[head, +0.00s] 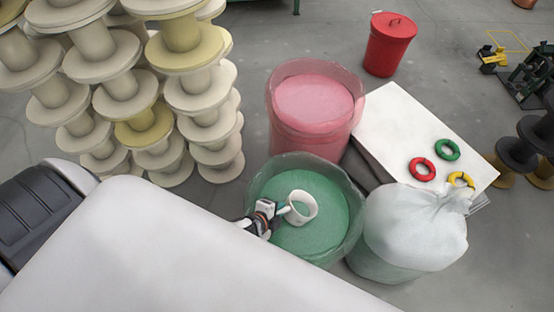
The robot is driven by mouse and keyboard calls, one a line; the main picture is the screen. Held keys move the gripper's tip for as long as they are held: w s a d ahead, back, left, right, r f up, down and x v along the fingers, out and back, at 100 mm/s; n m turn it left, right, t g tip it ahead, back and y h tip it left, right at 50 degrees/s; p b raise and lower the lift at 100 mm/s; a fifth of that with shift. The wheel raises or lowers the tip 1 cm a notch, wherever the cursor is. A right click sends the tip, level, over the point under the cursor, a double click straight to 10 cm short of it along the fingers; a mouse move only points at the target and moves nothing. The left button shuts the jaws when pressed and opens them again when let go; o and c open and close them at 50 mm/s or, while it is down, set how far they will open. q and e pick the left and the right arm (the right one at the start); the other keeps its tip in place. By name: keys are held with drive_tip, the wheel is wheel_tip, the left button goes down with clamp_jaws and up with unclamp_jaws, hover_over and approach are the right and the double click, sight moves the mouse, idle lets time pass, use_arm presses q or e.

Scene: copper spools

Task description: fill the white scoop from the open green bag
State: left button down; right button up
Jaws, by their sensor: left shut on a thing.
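The open green bag (330,238) stands at the centre, filled with green material almost level inside its clear rim. The white scoop (303,207) is over the left-middle part of the green surface. My left gripper (281,211) is shut on the scoop's handle at the left side of the bag. The scoop's round rim faces up towards the camera, and its inside looks pale, with no green material clearly visible in it. I cannot tell whether the scoop touches the green surface. My right gripper is not in view.
An open pink bag (312,135) stands behind the green one. A tied white bag (410,225) stands close on the right. A white table (395,125) holds red, green and yellow rings. Stacked spools (205,100) fill the upper left; a red bin (390,45) stands behind.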

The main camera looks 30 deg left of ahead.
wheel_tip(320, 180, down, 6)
drive_tip(key=b, duration=0.5)
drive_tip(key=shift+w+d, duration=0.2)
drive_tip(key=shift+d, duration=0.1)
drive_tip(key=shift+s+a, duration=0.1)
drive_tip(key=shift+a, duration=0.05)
idle(0.5)
